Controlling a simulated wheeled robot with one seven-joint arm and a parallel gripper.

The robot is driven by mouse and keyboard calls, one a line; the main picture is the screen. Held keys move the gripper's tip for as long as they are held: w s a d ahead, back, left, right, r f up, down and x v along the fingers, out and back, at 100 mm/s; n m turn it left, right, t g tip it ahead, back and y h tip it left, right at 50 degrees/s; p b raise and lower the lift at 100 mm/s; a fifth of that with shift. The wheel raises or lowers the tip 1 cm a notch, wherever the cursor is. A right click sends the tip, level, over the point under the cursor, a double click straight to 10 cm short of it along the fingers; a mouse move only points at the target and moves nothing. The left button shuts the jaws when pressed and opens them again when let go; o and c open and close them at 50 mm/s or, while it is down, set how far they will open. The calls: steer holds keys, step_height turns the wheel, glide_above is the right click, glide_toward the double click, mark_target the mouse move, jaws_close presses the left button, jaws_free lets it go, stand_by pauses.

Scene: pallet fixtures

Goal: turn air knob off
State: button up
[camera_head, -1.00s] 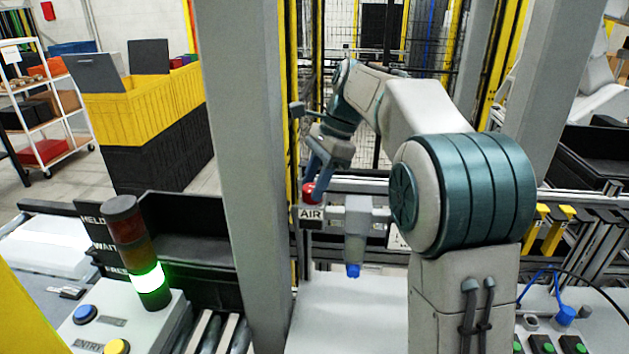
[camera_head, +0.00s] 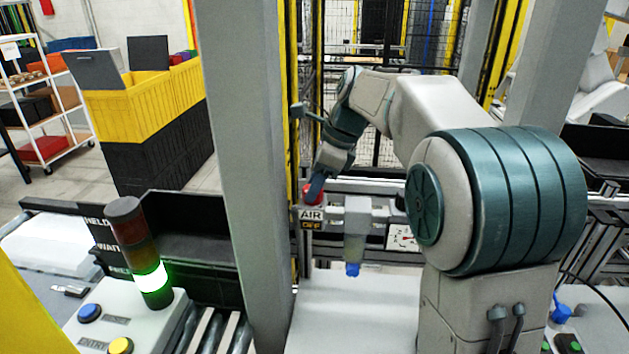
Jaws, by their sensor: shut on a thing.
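The red air knob (camera_head: 307,191) sits just above a small label reading AIR (camera_head: 311,214), on a rail behind the grey post. Below AIR, a dark plate with yellow letters reads OFF (camera_head: 311,225). My gripper (camera_head: 315,189) comes down from the upper right and is shut on the red knob. Its fingers cover part of the knob, so their exact contact is hidden. A grey fitting with a blue lower tip (camera_head: 352,269) hangs right of the label, apart from my gripper.
The thick grey post (camera_head: 245,150) stands close left of the knob. Yellow and black crates (camera_head: 135,107) stand behind. A pale surface (camera_head: 345,315) below the fitting is clear.

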stand_by(0.3)
steer(key=o, duration=1)
steer(key=v, duration=1.4)
steer(key=shift+s+f, duration=0.1)
steer(key=shift+f, duration=0.05)
steer(key=s+d+f+n+t+h+b, duration=0.1)
steer(key=s+d+f+n+h, duration=0.1)
steer(key=s+f+n, duration=0.8)
steer(key=s+d+f+n+t+h+b, duration=0.2)
steer(key=s+d+f+n, duration=0.1)
steer(key=s+f+n, duration=0.7)
steer(key=s+f, duration=0.4)
steer(key=shift+f, duration=0.4)
